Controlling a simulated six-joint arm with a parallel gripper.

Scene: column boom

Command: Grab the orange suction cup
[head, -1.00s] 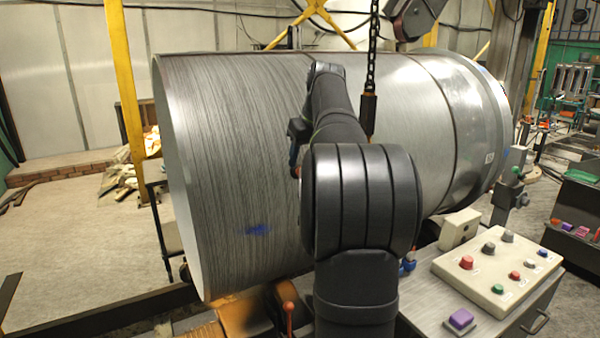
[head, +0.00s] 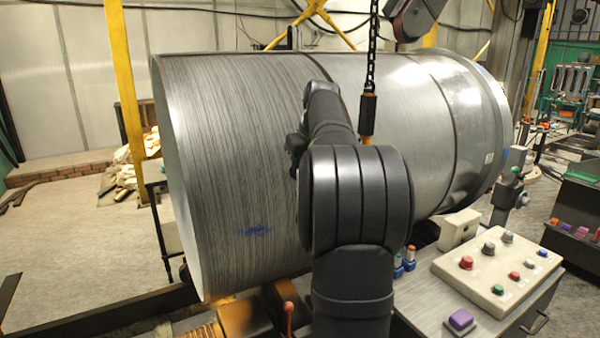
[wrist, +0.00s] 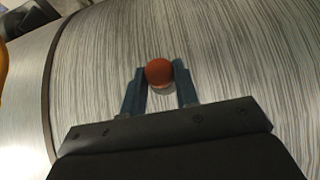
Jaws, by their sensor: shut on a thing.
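The orange suction cup (wrist: 159,73) shows in the wrist view as a rounded orange-red thing. It sits between the two fingertips of my gripper (wrist: 160,84), which is shut on it. Behind it is the brushed metal surface of the large cylinder (wrist: 240,60). I cannot tell whether the cup touches that surface. In the head view my arm hides the cup and the fingers. The large cylinder (head: 230,150) lies on its side there, behind my arm.
A control panel (head: 495,275) with several coloured buttons stands on a cabinet at the lower right. A chain with a hook block (head: 368,110) hangs close to my arm. A yellow post (head: 124,90) stands at the left. Open floor (head: 75,230) lies left of the cylinder.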

